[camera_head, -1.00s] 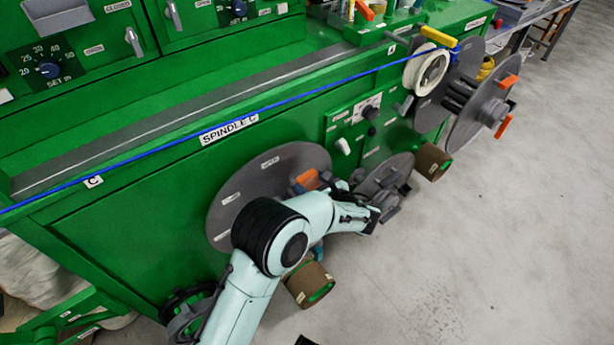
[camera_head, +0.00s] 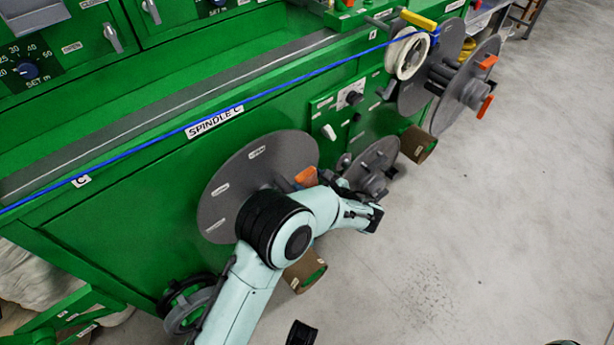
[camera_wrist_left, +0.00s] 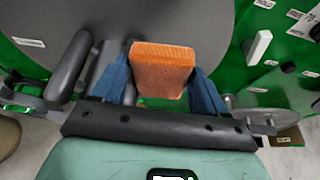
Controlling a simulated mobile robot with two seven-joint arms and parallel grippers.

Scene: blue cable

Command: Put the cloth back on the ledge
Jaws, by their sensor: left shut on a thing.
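The orange cloth (camera_wrist_left: 162,72) looks like a folded block with a fine ribbed surface in the left wrist view. My left gripper (camera_wrist_left: 160,84) is shut on it, with a blue finger on each side. In the head view the cloth (camera_head: 306,177) shows as a small orange patch behind my left arm, in front of the large grey disc. The arm hides the fingers there. The long ledge (camera_head: 150,122) with a grey strip runs along the green machine's front, above and left of the cloth.
A blue cable (camera_head: 300,80) is stretched along the ledge's front edge to a white reel (camera_head: 409,56). The large grey disc (camera_head: 240,175), a smaller disc (camera_head: 371,168) and a white lever (camera_head: 328,132) stick out near the gripper. The floor at right is clear.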

